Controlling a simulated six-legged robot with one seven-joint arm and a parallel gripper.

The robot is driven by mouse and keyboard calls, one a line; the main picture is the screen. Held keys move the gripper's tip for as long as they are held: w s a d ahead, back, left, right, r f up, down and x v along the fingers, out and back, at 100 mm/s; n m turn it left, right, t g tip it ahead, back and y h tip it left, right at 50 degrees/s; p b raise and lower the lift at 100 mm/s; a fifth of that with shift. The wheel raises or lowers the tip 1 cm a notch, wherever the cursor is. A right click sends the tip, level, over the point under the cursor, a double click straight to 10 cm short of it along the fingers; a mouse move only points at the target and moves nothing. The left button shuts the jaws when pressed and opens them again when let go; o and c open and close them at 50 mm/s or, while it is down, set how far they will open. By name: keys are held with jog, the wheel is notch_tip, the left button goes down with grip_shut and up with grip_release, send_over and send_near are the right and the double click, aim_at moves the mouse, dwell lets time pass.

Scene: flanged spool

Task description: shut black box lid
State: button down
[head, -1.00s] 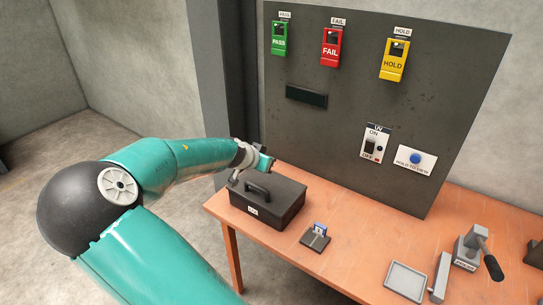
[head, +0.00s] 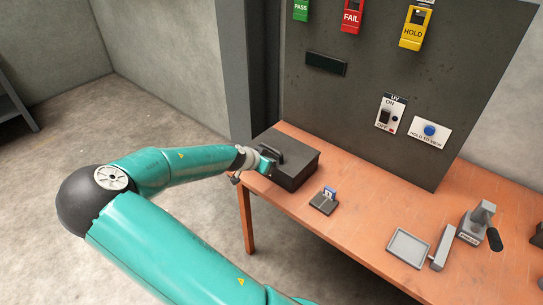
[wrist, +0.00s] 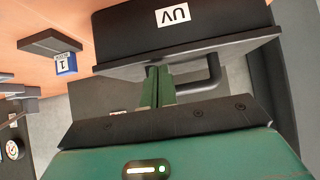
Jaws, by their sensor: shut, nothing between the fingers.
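The black box (head: 295,177) stands on the near left part of the orange table. Its lid (head: 300,160) lies flat on top and looks shut, with a dark handle (head: 270,150). My gripper (head: 266,166) is at the left part of the box, by the handle. In the wrist view its fingers (wrist: 152,72) are shut and empty, close to the lid edge; whether they touch it I cannot tell.
A small dark stand with a blue tag (head: 326,198) sits right of the box. A grey tray (head: 408,247) and a lever device (head: 477,225) stand farther right. A dark panel (head: 370,90) with switches rises behind. The table between box and tray is mostly clear.

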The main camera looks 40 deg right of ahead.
jog(key=shift+a+f, duration=0.1)
jog(key=shift+f, duration=0.2)
jog(key=shift+r, duration=0.15)
